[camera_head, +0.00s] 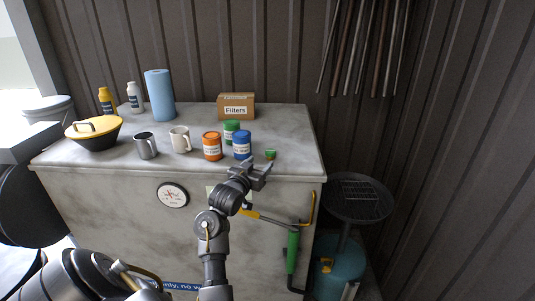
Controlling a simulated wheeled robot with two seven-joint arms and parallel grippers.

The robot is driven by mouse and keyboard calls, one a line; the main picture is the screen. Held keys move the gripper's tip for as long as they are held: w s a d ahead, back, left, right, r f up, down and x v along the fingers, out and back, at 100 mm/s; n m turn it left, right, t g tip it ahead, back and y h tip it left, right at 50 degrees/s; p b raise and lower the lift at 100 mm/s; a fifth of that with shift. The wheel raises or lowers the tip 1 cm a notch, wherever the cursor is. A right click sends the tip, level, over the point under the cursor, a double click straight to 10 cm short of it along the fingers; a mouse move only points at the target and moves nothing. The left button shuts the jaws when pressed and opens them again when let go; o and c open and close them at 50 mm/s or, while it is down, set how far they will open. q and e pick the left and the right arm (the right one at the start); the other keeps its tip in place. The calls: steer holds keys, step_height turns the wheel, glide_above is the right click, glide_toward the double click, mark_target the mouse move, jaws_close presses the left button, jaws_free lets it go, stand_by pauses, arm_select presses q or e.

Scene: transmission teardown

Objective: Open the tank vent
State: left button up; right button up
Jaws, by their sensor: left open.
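The tank is a large pale grey marbled box (110,205) with a flat top. A small green knob (270,154) sits near the front right edge of its top and looks like the vent, though it is too small to tell how it is set. My left gripper (262,170) is open and empty at the front edge of the top, just in front of the knob and below it in the picture. I cannot tell whether it touches the tank. My right gripper does not show.
Orange (212,146), blue (242,145) and green (231,131) jars stand left of the knob. Two mugs, a yellow-lidded bowl (94,133), a blue roll (159,96) and a Filters box (236,106) are on top.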

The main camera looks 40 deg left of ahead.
mark_target(268, 154)
arm_select(q)
steer(key=p+x, duration=0.1)
steer(key=x, duration=0.5)
steer(key=shift+w+a+p, duration=0.1)
steer(key=shift+w+p, duration=0.1)
steer(key=shift+p, duration=0.15)
steer(key=shift+w, duration=0.3)
steer(key=shift+c, duration=0.4)
steer(key=c, duration=0.9)
